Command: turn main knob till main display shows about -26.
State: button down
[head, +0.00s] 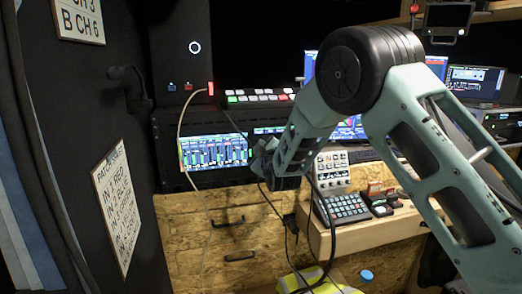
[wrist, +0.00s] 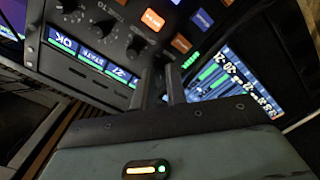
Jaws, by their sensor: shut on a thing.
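My gripper (wrist: 159,78) has its two fingers a small gap apart against the rack's front panel in the wrist view. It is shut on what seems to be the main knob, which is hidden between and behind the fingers. In the head view my gripper (head: 265,160) is at the rack, partly covered by my own arm. A tilted strip display (wrist: 90,59) left of the fingers shows "OK", "START" and what looks like 27. A screen with green bars (wrist: 235,85) is right of the fingers; its large slanted figures are not surely readable. I cannot tell which is the main display.
Small knobs (wrist: 103,29) and lit orange and blue buttons (wrist: 153,20) lie close around the fingers. In the head view a button panel (head: 258,97) sits above the rack screen (head: 213,151). A cable (head: 180,125) hangs there. A keypad (head: 343,207) stands on the wooden desk.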

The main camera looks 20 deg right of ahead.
jog(key=shift+f, duration=0.1)
dwell(0.3)
jog(key=c, duration=1.7)
grip_release()
jog(key=shift+s, duration=0.15)
jog(key=s+b, duration=0.3)
jog(key=s, duration=1.4)
jog(key=shift+s, duration=0.1)
